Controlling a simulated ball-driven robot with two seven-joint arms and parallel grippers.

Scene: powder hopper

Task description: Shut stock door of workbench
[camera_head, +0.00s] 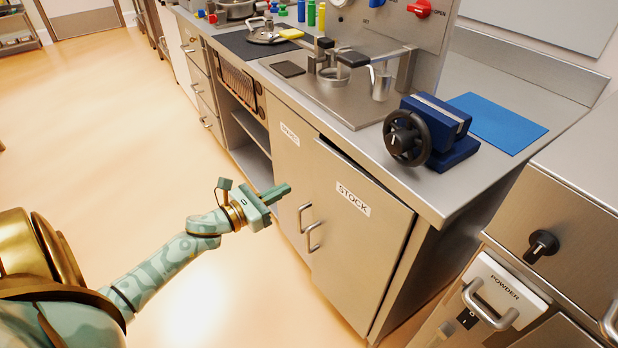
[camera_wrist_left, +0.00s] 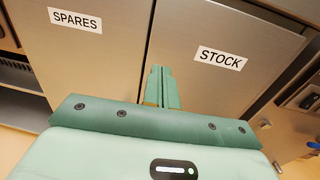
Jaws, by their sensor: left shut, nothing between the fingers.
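The workbench (camera_head: 440,195) has a steel stock door (camera_head: 365,245) on its front, marked STOCK, with a bar handle (camera_head: 313,236) near its left edge. A dark gap shows along the door's top edge, so it looks slightly ajar. My left gripper (camera_head: 288,189) is shut and empty, in front of the doors and left of the STOCK label. In the left wrist view the closed fingers (camera_wrist_left: 161,72) point at the stock door (camera_wrist_left: 215,85) near its left edge; I cannot tell whether they touch. My right gripper is not in view.
The spares door (camera_head: 287,165) is left of the stock door. On the benchtop are a blue vise (camera_head: 435,130) with a black wheel and a blue mat (camera_head: 497,122). A steel powder cabinet (camera_head: 555,220) stands at the right. The floor (camera_head: 210,290) at the left is clear.

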